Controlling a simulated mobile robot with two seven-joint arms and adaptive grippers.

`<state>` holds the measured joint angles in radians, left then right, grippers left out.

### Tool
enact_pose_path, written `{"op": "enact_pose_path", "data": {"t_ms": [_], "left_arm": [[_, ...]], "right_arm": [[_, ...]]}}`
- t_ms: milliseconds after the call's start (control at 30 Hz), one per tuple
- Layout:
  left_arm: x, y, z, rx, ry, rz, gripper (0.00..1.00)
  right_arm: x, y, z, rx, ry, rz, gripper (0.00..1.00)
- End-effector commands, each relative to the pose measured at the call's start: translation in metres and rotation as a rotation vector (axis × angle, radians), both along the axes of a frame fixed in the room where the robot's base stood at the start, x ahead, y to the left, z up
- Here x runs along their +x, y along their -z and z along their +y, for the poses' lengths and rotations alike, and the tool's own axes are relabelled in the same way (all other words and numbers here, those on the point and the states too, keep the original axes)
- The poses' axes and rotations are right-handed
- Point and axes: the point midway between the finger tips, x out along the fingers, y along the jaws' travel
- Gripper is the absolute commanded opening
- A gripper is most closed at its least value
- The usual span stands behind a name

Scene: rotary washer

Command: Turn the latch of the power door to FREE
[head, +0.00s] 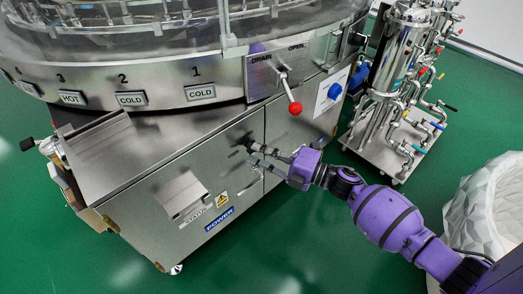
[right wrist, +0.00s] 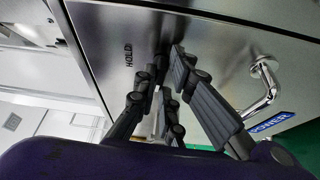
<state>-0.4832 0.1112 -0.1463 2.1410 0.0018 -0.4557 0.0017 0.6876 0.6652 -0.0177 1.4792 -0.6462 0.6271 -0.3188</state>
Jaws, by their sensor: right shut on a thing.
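The power door (head: 150,205) is a steel panel on the washer's lower cabinet, with a blue POWER label (head: 219,219). It fills much of the right wrist view (right wrist: 220,40). The latch (right wrist: 161,62) is a small dark piece by the door's edge, mostly hidden by the fingers. The word HOLD (right wrist: 128,55) is printed beside it; I see no FREE marking. My right gripper (head: 256,156) is at the door's upper right corner, its fingers closed around the latch. My left gripper is not in view.
A bent metal handle (right wrist: 265,88) stands out from the door close to the right gripper's fingers. A red-knobbed lever (head: 294,107) sits above. A steel tank rig (head: 400,75) and a white faceted bin (head: 492,205) stand at the right. Green floor lies open in front.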

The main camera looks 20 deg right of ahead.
Motion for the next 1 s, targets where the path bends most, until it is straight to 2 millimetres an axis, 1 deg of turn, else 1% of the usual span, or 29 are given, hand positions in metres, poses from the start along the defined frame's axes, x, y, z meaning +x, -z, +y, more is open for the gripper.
{"op": "enact_pose_path", "data": {"t_ms": [333,367,467,500,833,933,1000], "left_arm": [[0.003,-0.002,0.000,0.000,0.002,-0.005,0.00],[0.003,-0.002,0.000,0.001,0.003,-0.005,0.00],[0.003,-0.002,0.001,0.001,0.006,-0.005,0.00],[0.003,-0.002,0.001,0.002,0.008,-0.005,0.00],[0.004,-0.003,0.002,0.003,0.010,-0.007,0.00],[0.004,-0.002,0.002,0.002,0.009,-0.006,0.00],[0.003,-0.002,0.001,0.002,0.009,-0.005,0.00]], "right_arm": [[0.001,0.000,-0.001,-0.002,0.003,0.000,0.00],[0.001,0.000,-0.001,-0.002,0.003,0.000,0.13],[0.001,0.000,-0.001,-0.001,0.002,-0.001,0.26],[0.001,0.000,-0.001,-0.001,0.002,-0.001,0.28],[-0.002,0.000,-0.003,-0.001,0.001,0.000,0.28],[-0.010,0.001,-0.010,-0.002,0.002,0.001,0.28],[-0.019,0.002,-0.018,-0.003,0.002,0.002,0.28]]}}
